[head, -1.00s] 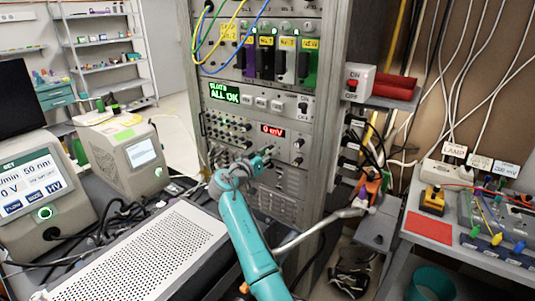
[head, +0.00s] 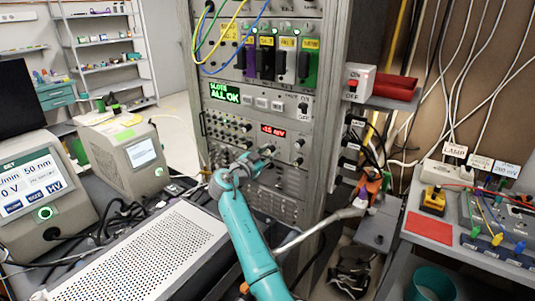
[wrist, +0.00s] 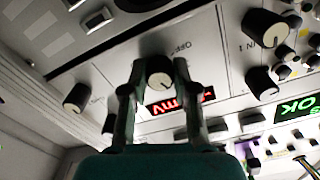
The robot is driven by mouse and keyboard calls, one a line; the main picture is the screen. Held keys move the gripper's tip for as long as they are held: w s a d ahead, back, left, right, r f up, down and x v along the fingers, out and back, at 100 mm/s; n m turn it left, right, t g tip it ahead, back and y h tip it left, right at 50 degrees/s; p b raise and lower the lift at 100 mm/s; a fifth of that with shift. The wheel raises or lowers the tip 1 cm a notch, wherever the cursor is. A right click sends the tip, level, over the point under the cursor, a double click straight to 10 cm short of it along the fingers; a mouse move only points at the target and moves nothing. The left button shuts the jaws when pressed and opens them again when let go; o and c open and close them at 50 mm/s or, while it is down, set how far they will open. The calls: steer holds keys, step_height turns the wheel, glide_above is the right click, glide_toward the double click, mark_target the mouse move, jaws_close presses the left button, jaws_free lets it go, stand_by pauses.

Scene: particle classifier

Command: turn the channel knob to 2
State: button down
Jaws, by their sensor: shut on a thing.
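My gripper (wrist: 156,82) is shut on a round pale-faced knob (wrist: 158,72) with a dark skirt, in the middle of the wrist view. In the head view my gripper (head: 262,156) reaches the rack panel just below a red mV display (head: 272,130) and hides the knob. That display also shows in the wrist view (wrist: 180,101), beside the held knob. Other knobs (wrist: 266,28) (wrist: 261,82) (wrist: 76,97) stand apart from the fingers.
A green display (head: 224,92) above reads ALL OK. Small knobs crowd the panel (head: 228,128) left of the red display. A perforated metal box (head: 150,255) lies below left, and a hose (head: 318,226) runs low right of my arm.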

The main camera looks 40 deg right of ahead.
stand_by(0.3)
steer(key=c, duration=0.9)
jaws_free()
steer(key=v, duration=1.2)
steer(key=shift+r, duration=0.1)
